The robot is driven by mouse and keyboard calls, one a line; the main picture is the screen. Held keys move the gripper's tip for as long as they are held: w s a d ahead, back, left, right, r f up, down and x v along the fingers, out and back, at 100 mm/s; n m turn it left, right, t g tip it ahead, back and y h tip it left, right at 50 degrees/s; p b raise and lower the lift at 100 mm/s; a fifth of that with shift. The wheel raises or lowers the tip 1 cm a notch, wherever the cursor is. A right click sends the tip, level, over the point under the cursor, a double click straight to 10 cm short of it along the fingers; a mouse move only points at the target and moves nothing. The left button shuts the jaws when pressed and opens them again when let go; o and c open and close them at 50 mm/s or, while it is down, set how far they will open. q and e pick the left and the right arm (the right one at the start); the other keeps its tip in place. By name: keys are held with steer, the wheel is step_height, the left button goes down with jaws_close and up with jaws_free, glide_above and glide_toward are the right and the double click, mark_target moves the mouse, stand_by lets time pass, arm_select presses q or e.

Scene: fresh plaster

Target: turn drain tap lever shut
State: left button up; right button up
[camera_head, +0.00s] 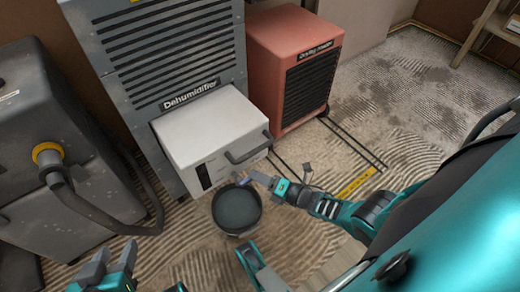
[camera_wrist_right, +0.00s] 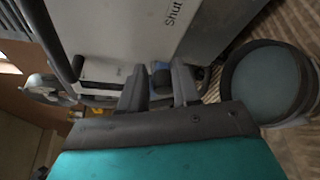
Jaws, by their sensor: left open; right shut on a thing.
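The drain tap sits low at the front of the white tank (camera_head: 205,135) of the dehumidifier. My right gripper (camera_head: 262,180) is beside the tank's lower front edge, just above the bucket. In the right wrist view its fingers are closed around a small dark blue-grey piece, apparently the tap lever (camera_wrist_right: 160,76). Most of the lever and the tap body are hidden by the fingers, so its angle cannot be told. A "Shut" label shows on the white tank face (camera_wrist_right: 140,25). My left gripper (camera_head: 106,270) is open and empty at the lower left, away from the tap.
A dark bucket (camera_head: 215,212) with greyish water stands on the floor below the tap; it also shows in the wrist view (camera_wrist_right: 228,88). A dark machine with a hose (camera_head: 100,213) stands left. A red drying unit (camera_head: 268,60) stands behind.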

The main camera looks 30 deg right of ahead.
arm_select(q)
steer(key=shift+w+r, duration=0.1)
steer(key=shift+w, duration=0.1)
arm_select(e)
steer(key=shift+s+d+f, duration=0.15)
steer(key=shift+s+f, duration=0.3)
steer(key=o, duration=0.8)
steer(key=shift+c, duration=0.2)
steer(key=shift+o, duration=0.6)
steer(key=shift+w, duration=0.1)
steer(key=shift+w+r, duration=0.1)
steer(key=shift+r, duration=0.05)
steer(key=shift+r, duration=0.1)
arm_select(q)
steer(key=p, duration=0.1)
steer(key=a+r+p, duration=0.1)
steer(key=p, duration=0.1)
steer(key=shift+s+r, duration=0.1)
steer(key=shift+s, duration=0.1)
arm_select(e)
steer(key=v, duration=1.3)
